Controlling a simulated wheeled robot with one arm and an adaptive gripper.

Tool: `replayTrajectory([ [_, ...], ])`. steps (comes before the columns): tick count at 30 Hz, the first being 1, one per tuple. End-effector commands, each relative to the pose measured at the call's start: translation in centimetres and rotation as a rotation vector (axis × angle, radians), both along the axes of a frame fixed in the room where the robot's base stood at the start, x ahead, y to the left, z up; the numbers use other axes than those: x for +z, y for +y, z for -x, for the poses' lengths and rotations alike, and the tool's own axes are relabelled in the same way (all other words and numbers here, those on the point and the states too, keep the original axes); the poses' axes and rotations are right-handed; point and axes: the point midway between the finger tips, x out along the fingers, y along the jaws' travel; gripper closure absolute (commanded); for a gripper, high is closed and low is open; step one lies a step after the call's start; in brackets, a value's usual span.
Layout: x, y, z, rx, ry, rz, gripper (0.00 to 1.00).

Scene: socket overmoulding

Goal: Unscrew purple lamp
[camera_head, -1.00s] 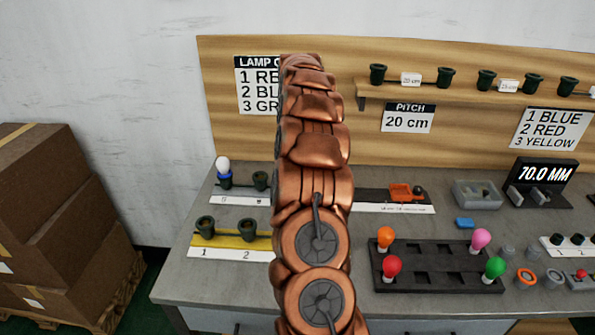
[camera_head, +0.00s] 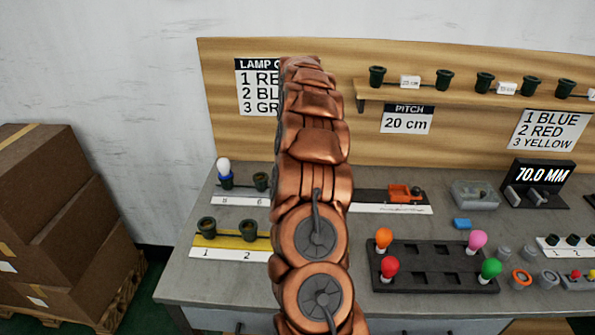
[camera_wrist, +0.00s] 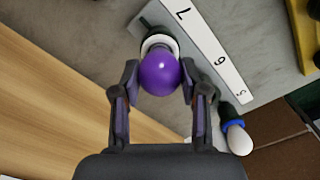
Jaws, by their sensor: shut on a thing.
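The purple lamp (camera_wrist: 159,74) shows in the wrist view, with its white collar (camera_wrist: 158,42) set in a dark socket (camera_wrist: 151,30) at the strip's end. My gripper (camera_wrist: 158,84) has one finger on each side of the purple globe and is shut on it. In the head view my copper arm hides the purple lamp and the gripper. The white strip (camera_wrist: 214,50) beside the socket carries printed digits.
A white lamp with a blue collar (camera_head: 224,170) stands in a nearby socket, and an empty socket (camera_head: 261,181) is beside it. A black tray (camera_head: 436,284) holds orange, red, pink and green lamps. The wooden back panel (camera_wrist: 45,100) is close to the gripper.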

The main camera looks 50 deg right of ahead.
Motion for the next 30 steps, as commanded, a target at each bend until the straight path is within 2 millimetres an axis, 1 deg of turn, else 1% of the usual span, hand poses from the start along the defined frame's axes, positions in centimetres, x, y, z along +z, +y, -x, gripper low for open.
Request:
replayTrajectory([
  [3,0.2,0.06,0.01,0.113,0.001,-0.001,0.83],
  [7,0.13,0.06,0.0,0.197,0.001,-0.001,0.83],
  [17,0.06,0.02,-0.01,0.219,0.0,0.0,0.83],
  [20,0.15,0.03,0.0,0.249,0.0,0.0,0.83],
  [30,0.26,0.01,-0.01,0.557,-0.001,-0.001,0.83],
])
